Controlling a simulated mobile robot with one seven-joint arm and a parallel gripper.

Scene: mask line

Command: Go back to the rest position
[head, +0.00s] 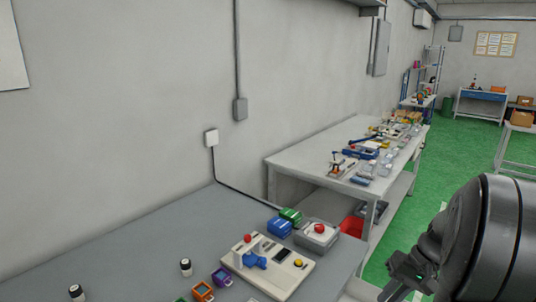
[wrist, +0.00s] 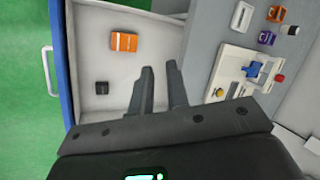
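My gripper (wrist: 159,68) is in the wrist view, its two dark fingers standing apart with a narrow gap and nothing held between them. It appears over an open drawer (wrist: 90,60) with a pale inside, a blue front and a light handle. An orange item (wrist: 124,41) and a small black item (wrist: 102,88) lie in the drawer. In the head view my dark arm fills the lower right, beside the grey bench, and the fingertips cannot be made out there.
The grey bench (head: 120,255) carries a cream fixture (head: 268,265) with a blue clamp, a grey box with a red button (head: 317,235), green and blue blocks (head: 283,222), and small orange and purple holders. A second bench (head: 300,160) stands beyond. Green floor (head: 455,165) is open at right.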

